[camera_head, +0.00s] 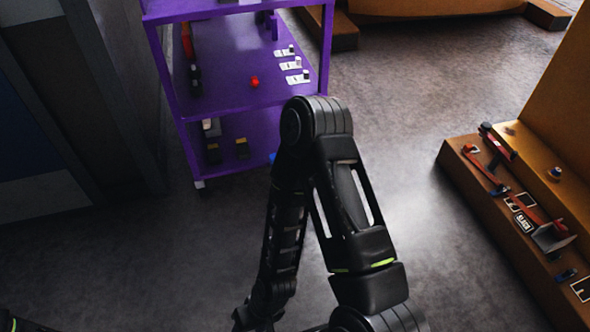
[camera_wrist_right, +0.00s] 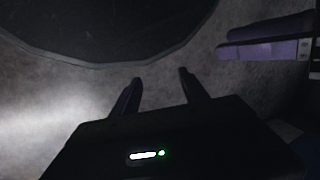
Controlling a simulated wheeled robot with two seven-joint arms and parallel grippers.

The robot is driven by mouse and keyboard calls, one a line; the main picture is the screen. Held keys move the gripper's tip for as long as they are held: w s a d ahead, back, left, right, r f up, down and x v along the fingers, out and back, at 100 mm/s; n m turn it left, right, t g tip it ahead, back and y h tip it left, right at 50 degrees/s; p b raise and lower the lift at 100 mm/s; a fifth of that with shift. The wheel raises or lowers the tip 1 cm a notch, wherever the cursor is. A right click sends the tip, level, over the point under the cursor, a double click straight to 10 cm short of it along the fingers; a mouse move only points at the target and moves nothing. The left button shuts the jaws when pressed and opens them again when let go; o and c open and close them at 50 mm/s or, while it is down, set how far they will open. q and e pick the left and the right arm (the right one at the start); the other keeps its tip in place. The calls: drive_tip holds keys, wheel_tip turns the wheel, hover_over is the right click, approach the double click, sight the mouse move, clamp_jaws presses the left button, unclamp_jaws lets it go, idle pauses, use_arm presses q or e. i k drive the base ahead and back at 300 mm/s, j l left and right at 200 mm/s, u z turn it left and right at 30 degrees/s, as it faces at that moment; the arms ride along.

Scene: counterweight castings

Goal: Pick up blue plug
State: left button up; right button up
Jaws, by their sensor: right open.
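A small blue object (camera_head: 272,157), possibly the blue plug, shows at the right edge of the purple cart's lower shelf; my right arm hides part of it, so its shape is unclear. My right gripper (camera_wrist_right: 160,76) is open in the right wrist view, with nothing between its fingers. It points over bare grey floor, away from any plug. In the head view my right arm folds across the middle and its hand end is hard to make out at the bottom. My left gripper is not in view.
The purple cart (camera_head: 228,107) carries a red item (camera_head: 255,81) and several small white-based parts. An orange-brown bench (camera_head: 462,172) with tools and small parts stands at right. Purple structure (camera_wrist_right: 265,45) shows in the wrist view. Floor between cart and bench is clear.

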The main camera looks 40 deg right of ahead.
sight(556, 171)
drive_tip(key=z, duration=2.9)
